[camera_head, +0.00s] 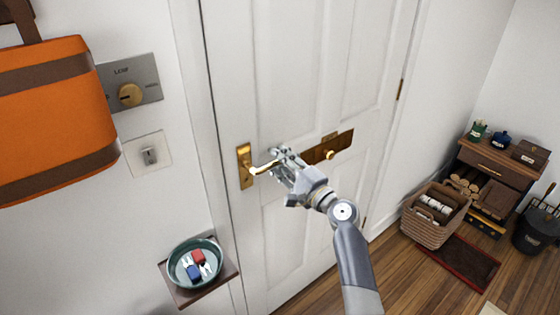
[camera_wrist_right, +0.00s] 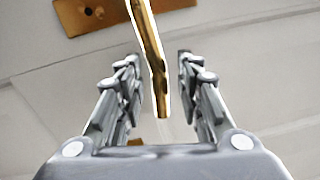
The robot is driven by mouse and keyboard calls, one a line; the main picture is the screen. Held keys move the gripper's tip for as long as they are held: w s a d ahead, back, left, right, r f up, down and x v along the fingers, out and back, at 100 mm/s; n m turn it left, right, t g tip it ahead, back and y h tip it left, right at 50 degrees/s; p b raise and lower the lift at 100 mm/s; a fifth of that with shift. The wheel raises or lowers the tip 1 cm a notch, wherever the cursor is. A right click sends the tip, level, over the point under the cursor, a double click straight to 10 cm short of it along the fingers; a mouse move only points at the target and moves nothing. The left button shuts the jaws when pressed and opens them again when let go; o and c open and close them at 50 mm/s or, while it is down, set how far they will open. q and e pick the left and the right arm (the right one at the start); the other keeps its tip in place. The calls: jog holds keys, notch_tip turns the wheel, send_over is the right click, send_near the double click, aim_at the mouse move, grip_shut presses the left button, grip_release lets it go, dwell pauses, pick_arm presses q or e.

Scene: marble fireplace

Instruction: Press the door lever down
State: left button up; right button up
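The brass door lever (camera_head: 263,169) sticks out to the right from its upright brass plate (camera_head: 244,166) on the white panelled door (camera_head: 290,80). My right gripper (camera_head: 276,160) is at the lever's free end. In the right wrist view the lever (camera_wrist_right: 151,60) reaches in between the two spread fingers (camera_wrist_right: 160,85), with a gap on each side. The fingers look open and not closed on it. Part of the lever's end is hidden by the gripper in the head view. My left gripper is not in view.
A brass plate with a small knob (camera_head: 328,153) is on the door just right of my gripper. A small shelf with a bowl (camera_head: 195,262) juts out at lower left. An orange bag (camera_head: 55,120) hangs at left. A basket (camera_head: 434,213) stands at right.

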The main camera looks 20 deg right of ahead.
grip_shut()
jog(key=shift+f, duration=0.15)
jog(key=f+m, duration=0.1)
jog(key=m, duration=0.1)
jog(key=f+m, duration=0.1)
jog(key=m, duration=0.1)
jog(key=shift+a+f+h, duration=0.2)
jog(key=shift+h, duration=0.1)
jog(key=shift+s+a+f+m+p, duration=0.1)
jog(key=shift+a+f+m+p, duration=0.1)
jog(key=shift+f+m, duration=0.4)
jog(key=shift+s+a+f+m+p, duration=0.1)
jog(key=shift+a+f+m+p, duration=0.1)
jog(key=shift+m, duration=0.75)
jog(key=shift+s+a+f+m+p, duration=0.1)
jog(key=shift+a+f+m+p, duration=0.2)
jog(key=shift+m, duration=0.45)
jog(key=shift+f, duration=0.1)
grip_release()
jog(key=shift+d, duration=0.1)
